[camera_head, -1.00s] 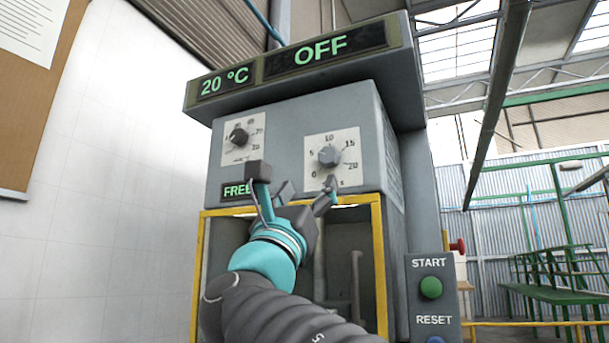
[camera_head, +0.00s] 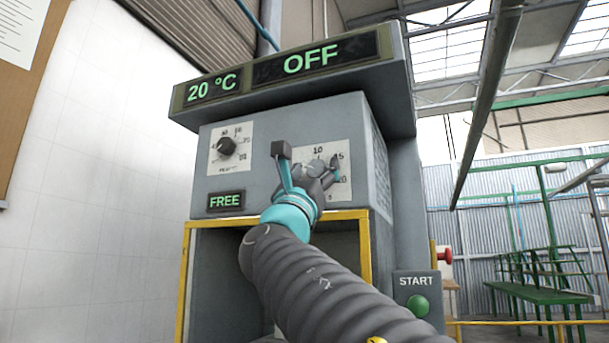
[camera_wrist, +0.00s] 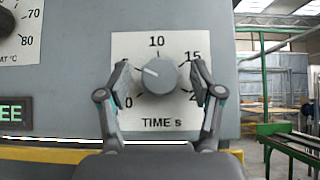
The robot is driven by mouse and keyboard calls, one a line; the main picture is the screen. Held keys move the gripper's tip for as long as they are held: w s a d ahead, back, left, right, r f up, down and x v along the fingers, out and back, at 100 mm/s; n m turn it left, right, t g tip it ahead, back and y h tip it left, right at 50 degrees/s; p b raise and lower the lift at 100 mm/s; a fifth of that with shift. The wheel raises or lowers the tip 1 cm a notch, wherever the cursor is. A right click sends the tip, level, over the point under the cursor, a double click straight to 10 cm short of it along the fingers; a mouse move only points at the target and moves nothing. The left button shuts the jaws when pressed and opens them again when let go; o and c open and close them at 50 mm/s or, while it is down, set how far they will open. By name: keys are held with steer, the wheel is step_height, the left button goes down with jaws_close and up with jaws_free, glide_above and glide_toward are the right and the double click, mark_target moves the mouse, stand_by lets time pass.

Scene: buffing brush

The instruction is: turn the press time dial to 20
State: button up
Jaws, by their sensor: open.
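The press time dial is a grey round knob (camera_wrist: 155,76) on a white plate marked TIME s (camera_wrist: 150,45). In the wrist view its white pointer line points up and left, toward the hidden mark between 0 and 10. The 10 and 15 show clearly; the 20 is partly covered by the right finger. My gripper (camera_wrist: 159,72) is open, with one finger on each side of the knob and visible gaps to it. In the head view my gripper (camera_head: 320,170) is in front of the dial plate (camera_head: 341,155) and partly covers it.
A black temperature dial (camera_head: 227,146) is left of the time dial, above a FREE display (camera_head: 226,201). A yellow frame (camera_head: 185,270) edges the opening below. A green START button (camera_head: 418,306) is at lower right.

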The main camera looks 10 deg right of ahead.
steer(key=c, duration=1.1)
steer(key=shift+c, duration=0.2)
steer(key=shift+w+m+g+h, duration=0.1)
steer(key=shift+m+g+h, duration=0.45)
steer(key=shift+m, duration=0.25)
steer(key=shift+a+m+g+h, duration=0.15)
steer(key=shift+m+g+h, duration=0.65)
steer(key=shift+m, duration=0.4)
steer(key=m+g+h, duration=0.1)
steer(key=m+g, duration=0.1)
steer(key=m, duration=0.1)
steer(key=m+g+h+p, duration=0.1)
steer(key=m+g+h, duration=0.1)
steer(key=m+g, duration=0.1)
steer(key=m+g+h+p, duration=0.1)
steer(key=m+g, duration=0.1)
steer(key=m, duration=0.1)
steer(key=shift+w+a+r+g+h, duration=0.1)
steer(key=shift+w+g+h, duration=0.05)
steer(key=shift+g+h, duration=0.1)
steer(key=shift+m+g, duration=2.6)
steer(key=shift+m, duration=0.7)
steer(key=shift+m+g, duration=0.4)
steer(key=shift+m, duration=0.2)
